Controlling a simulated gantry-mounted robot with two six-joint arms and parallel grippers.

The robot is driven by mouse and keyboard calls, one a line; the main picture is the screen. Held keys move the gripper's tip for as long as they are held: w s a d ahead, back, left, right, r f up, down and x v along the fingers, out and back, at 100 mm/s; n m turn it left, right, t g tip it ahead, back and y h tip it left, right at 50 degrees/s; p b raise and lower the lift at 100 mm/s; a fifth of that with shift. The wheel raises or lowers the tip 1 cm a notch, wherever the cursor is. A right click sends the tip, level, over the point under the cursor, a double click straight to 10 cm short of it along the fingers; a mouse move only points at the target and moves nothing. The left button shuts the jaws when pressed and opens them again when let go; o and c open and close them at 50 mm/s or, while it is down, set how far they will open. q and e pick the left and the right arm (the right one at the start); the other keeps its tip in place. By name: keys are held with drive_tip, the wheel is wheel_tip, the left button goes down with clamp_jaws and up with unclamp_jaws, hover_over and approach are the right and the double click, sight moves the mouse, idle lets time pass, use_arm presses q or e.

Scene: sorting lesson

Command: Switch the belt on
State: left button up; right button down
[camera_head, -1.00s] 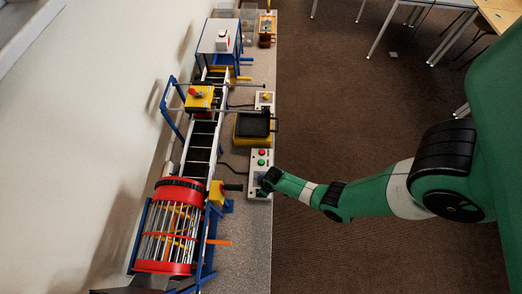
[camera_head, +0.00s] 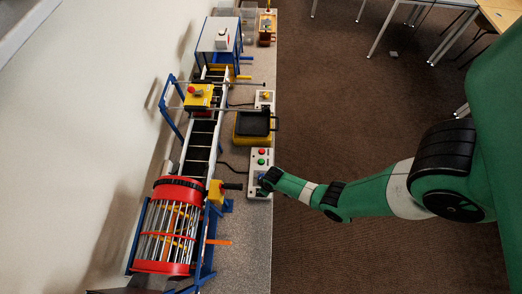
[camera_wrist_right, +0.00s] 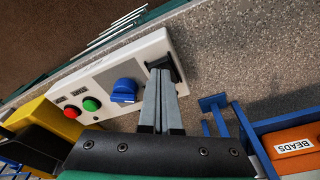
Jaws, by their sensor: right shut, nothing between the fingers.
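The control box (camera_head: 250,184) is a pale panel beside the belt (camera_head: 203,140) in the head view. It carries a red button (camera_head: 261,152) and a green button (camera_head: 261,162). In the right wrist view the box (camera_wrist_right: 118,72) shows the green button (camera_wrist_right: 91,104), the red button (camera_wrist_right: 71,112) and a blue knob (camera_wrist_right: 124,91). My right gripper (camera_wrist_right: 162,75) is shut and empty. Its fingertips are over the end of the box, beside the knob and close to a black part (camera_wrist_right: 165,62); I cannot tell whether they touch. My left gripper is not in view.
A yellow bin with a black top (camera_head: 252,124) stands above the box. An orange part labelled BEADS (camera_wrist_right: 290,145) and blue frame bars lie right of my fingers.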

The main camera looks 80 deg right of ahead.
drive_tip(key=shift+f+b, duration=0.3)
drive_tip(key=shift+f, duration=0.05)
wheel_tip(320, 180, up, 7)
drive_tip(key=p, duration=0.7)
drive_tip(key=shift+r, duration=0.1)
idle(0.4)
